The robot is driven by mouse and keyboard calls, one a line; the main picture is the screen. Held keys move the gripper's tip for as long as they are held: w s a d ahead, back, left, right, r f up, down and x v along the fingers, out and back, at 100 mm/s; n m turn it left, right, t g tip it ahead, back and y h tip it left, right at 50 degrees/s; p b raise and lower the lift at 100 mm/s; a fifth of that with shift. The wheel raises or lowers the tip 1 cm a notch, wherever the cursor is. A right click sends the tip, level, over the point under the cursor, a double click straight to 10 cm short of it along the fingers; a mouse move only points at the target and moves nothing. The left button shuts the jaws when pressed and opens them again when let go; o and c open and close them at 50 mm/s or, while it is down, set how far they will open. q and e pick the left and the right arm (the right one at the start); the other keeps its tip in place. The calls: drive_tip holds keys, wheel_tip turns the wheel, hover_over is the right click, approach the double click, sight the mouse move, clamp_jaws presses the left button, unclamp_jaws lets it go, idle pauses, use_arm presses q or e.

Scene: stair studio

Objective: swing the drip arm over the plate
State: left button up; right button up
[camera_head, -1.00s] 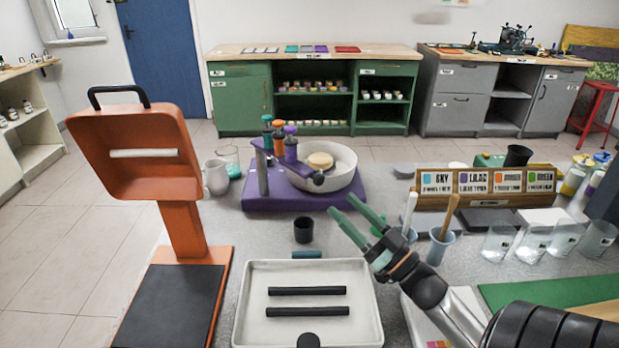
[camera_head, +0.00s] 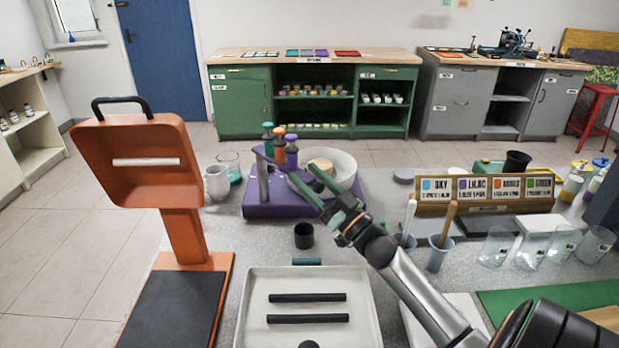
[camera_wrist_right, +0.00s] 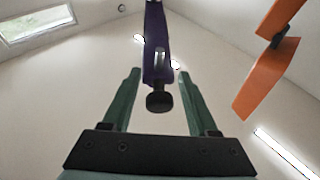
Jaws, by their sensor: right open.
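The purple drip arm (camera_head: 268,161) reaches from its grey post (camera_head: 263,184) on the purple base (camera_head: 258,211), past the coloured bottles (camera_head: 279,150), toward the white round dish (camera_head: 347,166). A pale round disc (camera_head: 322,164), perhaps the plate, lies in the dish, partly hidden by my gripper. My right gripper (camera_head: 301,173) is open at the free end of the drip arm. In the right wrist view, the arm's black end knob (camera_wrist_right: 159,102) sits between my open fingers (camera_wrist_right: 158,78), with a gap on both sides. My left gripper is not in view.
An orange stand (camera_head: 185,238) is at left, beside a white jug (camera_head: 217,183). A black cup (camera_head: 304,236) and white tray (camera_head: 252,306) are in front. Blue cups with sticks (camera_head: 440,254) and a labelled rack (camera_head: 487,207) stand to the right.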

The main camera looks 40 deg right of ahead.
drive_tip(key=c, duration=0.9)
clamp_jaws()
drive_tip(key=shift+a+f, duration=0.1)
drive_tip(key=shift+f, duration=0.05)
